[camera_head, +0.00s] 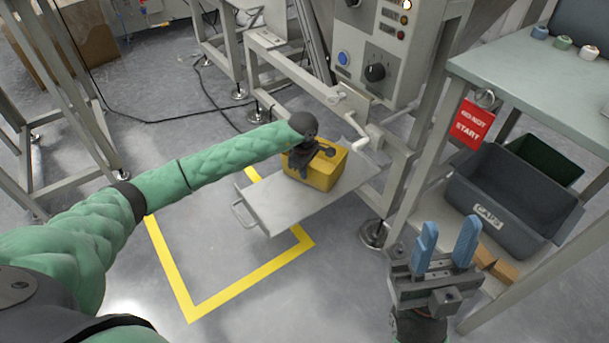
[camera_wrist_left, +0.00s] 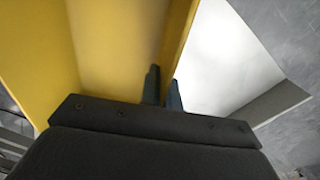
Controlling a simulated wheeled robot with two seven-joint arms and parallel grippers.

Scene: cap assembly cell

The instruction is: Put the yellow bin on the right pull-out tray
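The yellow bin (camera_head: 325,172) is at the back part of the grey pull-out tray (camera_head: 272,210), seeming to rest on it; its underside is hidden. My left gripper (camera_head: 301,170) is at the bin's near left side, partly covering it. In the left wrist view, the fingers of my left gripper (camera_wrist_left: 163,88) stand close together on either side of the yellow bin's wall (camera_wrist_left: 178,40), shut on it. The pale tray (camera_wrist_left: 225,60) shows beyond that wall. My right gripper (camera_head: 447,245) has its blue fingers apart and is empty, at the lower right.
A grey machine frame with a control box (camera_head: 375,50) stands behind the tray. A grey CAPS bin (camera_head: 500,200) sits on the shelf below a table (camera_head: 530,80) at right. Yellow floor tape (camera_head: 245,275) borders clear floor in front.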

